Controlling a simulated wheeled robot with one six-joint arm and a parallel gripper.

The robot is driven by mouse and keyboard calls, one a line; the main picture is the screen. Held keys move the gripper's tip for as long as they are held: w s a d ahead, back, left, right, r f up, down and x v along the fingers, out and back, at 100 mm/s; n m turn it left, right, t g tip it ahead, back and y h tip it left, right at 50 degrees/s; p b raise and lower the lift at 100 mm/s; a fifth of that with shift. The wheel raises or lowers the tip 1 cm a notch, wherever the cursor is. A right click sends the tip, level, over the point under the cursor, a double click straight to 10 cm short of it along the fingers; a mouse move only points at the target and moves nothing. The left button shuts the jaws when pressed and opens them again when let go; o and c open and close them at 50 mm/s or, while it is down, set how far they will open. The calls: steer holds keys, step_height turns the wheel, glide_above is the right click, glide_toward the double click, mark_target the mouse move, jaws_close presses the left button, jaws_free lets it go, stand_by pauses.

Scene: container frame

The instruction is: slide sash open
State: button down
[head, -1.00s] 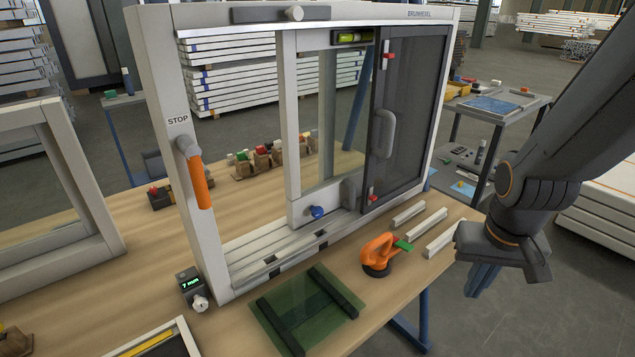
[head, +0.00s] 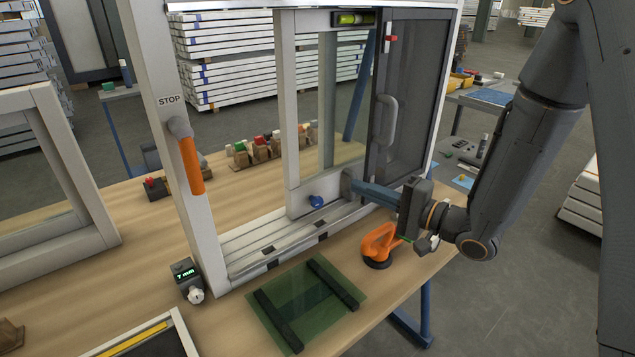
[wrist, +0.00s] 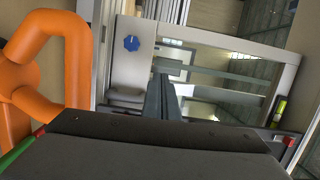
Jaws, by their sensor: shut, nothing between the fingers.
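The sash (head: 291,130) is a light grey frame with clear glass, standing in the tracks of the large window frame (head: 190,215). A blue knob (head: 316,201) sits on its bottom rail, and also shows in the wrist view (wrist: 131,43). A grey upright tab (head: 346,184) stands at the rail's right part. My gripper (head: 355,186) is shut and empty, its fingers pointing left at the tab; I cannot tell whether they touch it. In the wrist view its fingers (wrist: 160,95) lie in front of the sash. A dark screen panel (head: 420,100) with a grey handle fills the right side.
An orange suction lifter (head: 378,243) stands on the bench just below my gripper. Green glass (head: 300,300) with dark bars lies in front. An orange-gripped handle (head: 190,165) is on the left post, below the STOP label. A 7 mm gauge (head: 186,275) sits at the lower left corner.

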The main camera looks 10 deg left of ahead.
mark_target(314, 170)
steer(key=x, duration=0.3)
steer(key=p+x, duration=0.1)
steer(key=x, duration=0.2)
steer(key=p+x, duration=0.1)
steer(key=x, duration=0.3)
steer(key=shift+s+a+r, duration=0.25)
steer(key=shift+r, duration=0.1)
steer(key=shift+s+a+p, duration=0.7)
steer(key=shift+s, duration=0.3)
steer(key=shift+s+a, duration=0.45)
steer(key=shift+s, duration=0.05)
steer(key=shift+s, duration=0.1)
